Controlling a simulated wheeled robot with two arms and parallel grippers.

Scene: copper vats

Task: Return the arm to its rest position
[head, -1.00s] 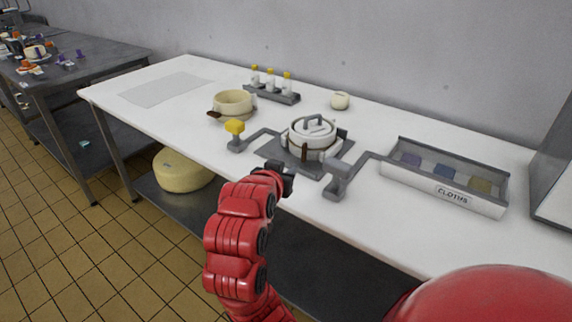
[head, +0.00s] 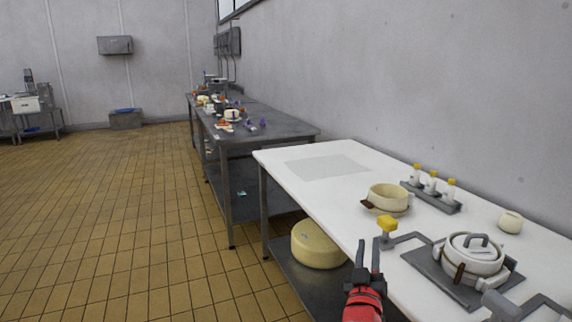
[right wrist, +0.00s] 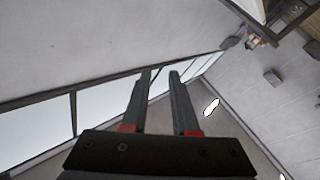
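My right gripper (head: 368,257) stands upright at the front edge of the white table, low in the head view. Its two dark fingers are apart with nothing between them. In the right wrist view the right gripper (right wrist: 160,75) also shows two parted, empty fingers, pointing up toward the wall and ceiling. Only the red wrist of that arm shows in the head view; the rest is below the picture. My left gripper is in neither view.
The white table (head: 300,150) holds a lidded pot (head: 474,254) on a dark plate, a cream pan (head: 388,197), a bottle rack (head: 432,194) and a yellow-knobbed lever (head: 386,226). A cheese wheel (head: 318,246) lies on the shelf below. The tiled floor (head: 110,220) at left is clear.

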